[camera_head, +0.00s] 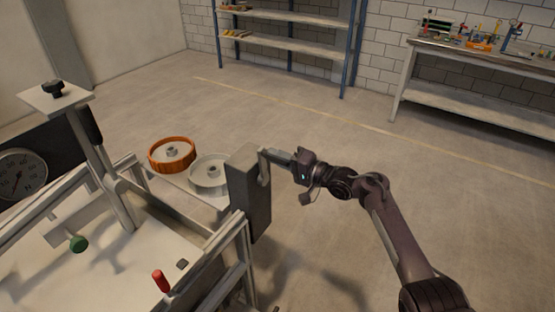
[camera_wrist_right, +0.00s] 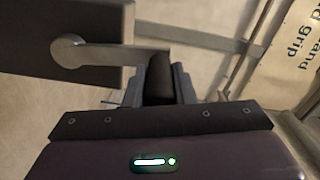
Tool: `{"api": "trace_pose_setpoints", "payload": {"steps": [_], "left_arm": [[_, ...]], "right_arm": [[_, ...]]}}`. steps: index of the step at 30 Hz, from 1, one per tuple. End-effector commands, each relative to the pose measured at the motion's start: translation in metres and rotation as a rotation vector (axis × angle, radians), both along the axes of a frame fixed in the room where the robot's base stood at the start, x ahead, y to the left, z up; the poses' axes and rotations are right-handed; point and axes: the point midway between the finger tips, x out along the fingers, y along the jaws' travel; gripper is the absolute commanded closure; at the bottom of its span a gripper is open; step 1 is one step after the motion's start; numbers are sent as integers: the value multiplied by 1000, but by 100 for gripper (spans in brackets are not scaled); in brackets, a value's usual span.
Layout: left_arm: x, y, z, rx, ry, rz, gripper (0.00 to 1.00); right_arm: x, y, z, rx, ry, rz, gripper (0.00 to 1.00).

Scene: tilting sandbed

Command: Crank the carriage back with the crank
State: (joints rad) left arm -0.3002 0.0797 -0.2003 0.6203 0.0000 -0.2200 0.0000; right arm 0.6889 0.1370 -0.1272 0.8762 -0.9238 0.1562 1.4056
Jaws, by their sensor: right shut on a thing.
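The crank (camera_wrist_right: 110,50) shows in the right wrist view as a light metal arm running from a round hub on a dark grey box to a dark handle (camera_wrist_right: 159,80). My right gripper (camera_wrist_right: 160,92) is shut on that handle, its fingers on both sides of it. In the head view my right gripper (camera_head: 281,159) reaches the crank (camera_head: 263,166) on the right side of the grey box (camera_head: 247,188). Which part of the sandbed is the carriage I cannot tell. My left gripper is not in view.
The frame carries a red handle (camera_head: 161,281), a green knob (camera_head: 78,243) and a dial (camera_head: 18,175). A shelf (camera_head: 290,43) and a workbench (camera_head: 480,55) stand far back; the floor between is clear.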

Motion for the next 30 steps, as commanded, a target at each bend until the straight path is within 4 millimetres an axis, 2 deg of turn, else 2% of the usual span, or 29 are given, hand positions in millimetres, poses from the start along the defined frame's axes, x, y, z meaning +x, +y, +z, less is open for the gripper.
{"api": "trace_pose_setpoints", "payload": {"steps": [7,8,12,23,30], "left_arm": [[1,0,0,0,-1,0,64],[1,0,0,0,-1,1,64],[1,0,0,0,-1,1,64],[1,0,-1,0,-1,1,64],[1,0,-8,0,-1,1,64]], "right_arm": [[2,-2,4,1,-6,-6,100],[2,-2,4,1,-6,-6,74],[1,-1,2,1,-4,-3,56],[-2,-4,-1,0,0,-2,55],[-23,-34,-2,-2,-2,-4,55]]}}
